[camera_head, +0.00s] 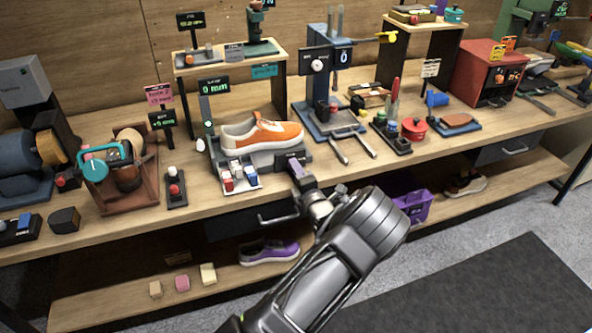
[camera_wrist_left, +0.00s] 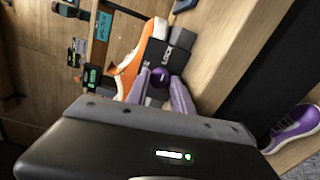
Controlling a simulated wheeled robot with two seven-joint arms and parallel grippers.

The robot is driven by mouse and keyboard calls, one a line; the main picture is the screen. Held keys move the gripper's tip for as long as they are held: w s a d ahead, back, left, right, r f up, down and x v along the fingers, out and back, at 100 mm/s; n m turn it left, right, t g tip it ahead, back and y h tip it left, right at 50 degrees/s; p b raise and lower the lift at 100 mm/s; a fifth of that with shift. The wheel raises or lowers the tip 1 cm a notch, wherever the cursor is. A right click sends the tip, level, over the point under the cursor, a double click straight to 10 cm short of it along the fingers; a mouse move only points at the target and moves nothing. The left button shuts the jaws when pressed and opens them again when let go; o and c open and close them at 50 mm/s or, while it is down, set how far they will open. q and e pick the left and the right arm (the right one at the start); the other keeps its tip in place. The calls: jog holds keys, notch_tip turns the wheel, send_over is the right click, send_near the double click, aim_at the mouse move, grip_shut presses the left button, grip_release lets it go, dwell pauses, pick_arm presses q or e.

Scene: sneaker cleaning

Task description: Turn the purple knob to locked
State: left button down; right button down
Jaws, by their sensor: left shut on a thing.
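The purple knob (camera_wrist_left: 160,76) shows in the left wrist view, on the front of a dark block (camera_wrist_left: 176,43) under the orange and white sneaker (camera_wrist_left: 131,60). My left gripper (camera_wrist_left: 162,88) has its two fingers on either side of the knob, shut on it. In the head view, my left gripper (camera_head: 300,172) is at the front of the dark sneaker stand (camera_head: 262,160), and the knob is hidden behind it. The orange sneaker (camera_head: 262,134) rests on this stand. My right gripper is out of view.
A tray of small red, white and blue pieces (camera_head: 237,180) lies left of the gripper. A blue press (camera_head: 325,115) stands to the right. A purple sneaker (camera_head: 268,252) and a purple crate (camera_head: 413,204) are on the lower shelf. A drawer handle (camera_head: 276,219) juts out below the table edge.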

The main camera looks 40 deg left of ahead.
pick_arm(q)
jog(key=c, duration=1.1)
grip_release()
jog(key=shift+f, duration=0.15)
